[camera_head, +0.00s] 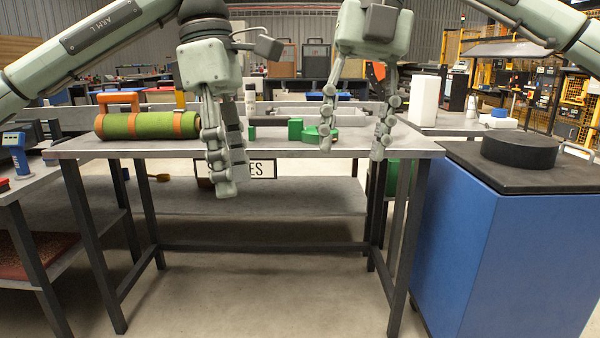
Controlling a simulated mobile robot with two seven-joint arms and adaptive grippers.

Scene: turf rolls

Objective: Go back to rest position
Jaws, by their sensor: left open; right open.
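My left gripper (224,176) hangs with its fingers downward in front of the grey table's front edge, left of the middle. Its fingers overlap in this view and hold nothing that I can see. My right gripper (354,148) hangs to its right over the table's right part. Its two fingers are spread apart with nothing between them. A green turf roll (150,125) with orange bands and an orange handle lies on the table's left part, apart from both grippers.
The grey table (290,150) has a lower shelf (300,201). Small green items (296,129) lie on the table behind the grippers. A blue cabinet (500,250) with a black disc (519,149) stands at right. A side table (40,170) stands at left. The floor in front is clear.

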